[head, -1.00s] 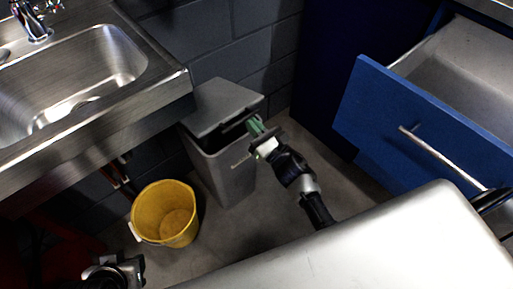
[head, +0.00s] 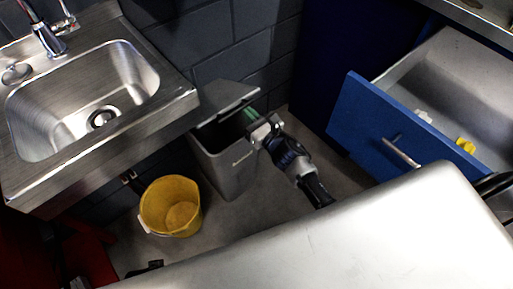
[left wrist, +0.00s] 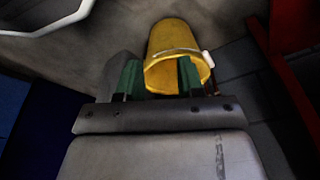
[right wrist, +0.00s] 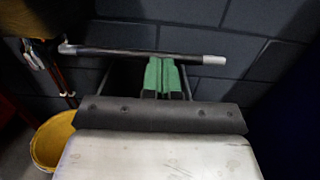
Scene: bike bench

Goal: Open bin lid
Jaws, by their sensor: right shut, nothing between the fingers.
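The grey bin (head: 226,172) stands on the floor beside the sink unit. Its lid (head: 223,97) is tilted partly up, and a dark opening shows below it. My right gripper (head: 250,114) is at the lid's front right edge, over the bin's mouth. In the right wrist view, its green fingers (right wrist: 165,76) are shut together, empty, with their tips at the lid's edge (right wrist: 140,52), seen as a thin bar; contact is hard to tell. My left gripper (left wrist: 158,78) is open and empty, with the yellow bucket beyond its fingers.
The yellow bucket (head: 171,206) stands on the floor left of the bin. The steel sink (head: 88,108) overhangs at the left. A blue drawer (head: 385,125) stands open at the right, with small yellow and white items inside. A pale worktop (head: 330,242) fills the foreground.

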